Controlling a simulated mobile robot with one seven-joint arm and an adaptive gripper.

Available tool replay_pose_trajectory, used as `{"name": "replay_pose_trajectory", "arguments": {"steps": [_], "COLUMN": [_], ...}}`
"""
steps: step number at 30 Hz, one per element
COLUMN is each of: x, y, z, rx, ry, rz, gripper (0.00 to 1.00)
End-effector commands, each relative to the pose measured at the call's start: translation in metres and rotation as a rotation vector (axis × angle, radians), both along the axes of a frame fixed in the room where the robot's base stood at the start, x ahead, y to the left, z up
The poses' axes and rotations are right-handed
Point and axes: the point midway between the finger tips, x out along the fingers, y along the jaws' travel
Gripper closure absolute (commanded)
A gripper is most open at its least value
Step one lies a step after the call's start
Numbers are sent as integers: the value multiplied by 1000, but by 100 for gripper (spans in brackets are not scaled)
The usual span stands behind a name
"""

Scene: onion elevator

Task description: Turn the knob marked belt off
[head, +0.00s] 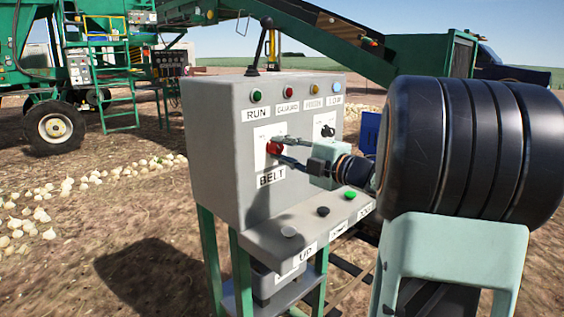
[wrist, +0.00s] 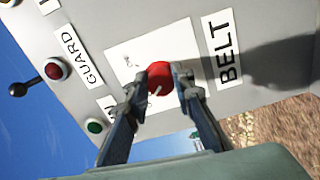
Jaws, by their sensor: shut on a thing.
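The knob marked belt is red and round with a pale pointer line. It sits on a white plate above the BELT label (head: 271,178) on the grey control box (head: 212,140). In the head view the knob (head: 273,148) is partly hidden by my fingers. In the wrist view the red knob (wrist: 159,76) lies between the two fingertips, with the BELT label (wrist: 226,48) to its right. My gripper (head: 279,149) is shut on the knob; it also shows in the wrist view (wrist: 160,92). The marks around the knob are too small to read.
A second, black knob (head: 327,131) is to the right on the same face. Coloured lamps and a black lever (head: 260,48) are above. A lower shelf holds a black button (head: 323,211) and a green button (head: 349,195). Onions (head: 28,222) lie on the ground at left.

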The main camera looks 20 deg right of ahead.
Motion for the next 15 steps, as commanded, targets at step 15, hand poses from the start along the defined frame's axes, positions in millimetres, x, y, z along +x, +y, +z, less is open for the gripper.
{"name": "replay_pose_trajectory", "arguments": {"steps": [15], "x": [0], "y": [-1], "z": [-1], "rx": [-104], "ry": [-35], "rz": [-3], "gripper": [100]}}
